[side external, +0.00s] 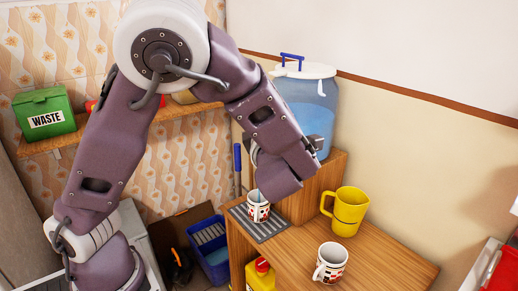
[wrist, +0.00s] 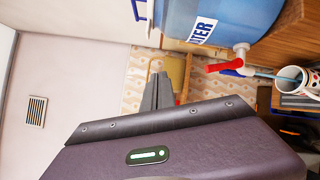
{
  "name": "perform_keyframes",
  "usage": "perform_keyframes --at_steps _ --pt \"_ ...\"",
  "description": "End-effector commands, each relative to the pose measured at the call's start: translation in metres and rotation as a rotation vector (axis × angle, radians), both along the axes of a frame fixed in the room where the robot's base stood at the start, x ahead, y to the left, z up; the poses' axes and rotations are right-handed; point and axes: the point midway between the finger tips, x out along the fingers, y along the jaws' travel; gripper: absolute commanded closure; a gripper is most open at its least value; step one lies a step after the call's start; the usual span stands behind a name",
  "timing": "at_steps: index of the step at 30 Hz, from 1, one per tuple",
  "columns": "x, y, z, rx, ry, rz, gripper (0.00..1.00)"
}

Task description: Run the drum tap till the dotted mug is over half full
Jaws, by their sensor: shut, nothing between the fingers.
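The water drum (side external: 308,118) is translucent blue with a white lid and stands on a wooden block. Its white tap with a red lever (wrist: 224,66) shows in the wrist view. A thin blue stream runs from the tap into a white mug with red and dark marks (wrist: 288,82). That mug (side external: 258,207) stands upright on the grey drip tray (side external: 272,232). Some blue shows inside it, but I cannot tell the level. My gripper (wrist: 160,82) is shut and empty, apart from the lever. My arm hides its fingers in the side view.
A green waste box (side external: 45,116) sits on the shelf. A blue crate (side external: 209,250) is below, left of the counter.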

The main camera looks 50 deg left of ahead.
Motion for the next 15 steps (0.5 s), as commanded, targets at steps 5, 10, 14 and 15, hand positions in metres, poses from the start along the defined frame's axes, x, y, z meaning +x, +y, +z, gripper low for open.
perform_keyframes --at_steps 5,10,14,15 --pt "-0.013 -0.023 0.005 0.191 0.004 0.007 1.0" --pt "-0.013 -0.023 -0.059 0.187 0.002 0.004 1.0" --pt "-0.013 -0.022 -0.111 0.183 0.0 0.005 1.0" --pt "-0.013 -0.022 -0.126 0.182 0.0 0.003 1.0"
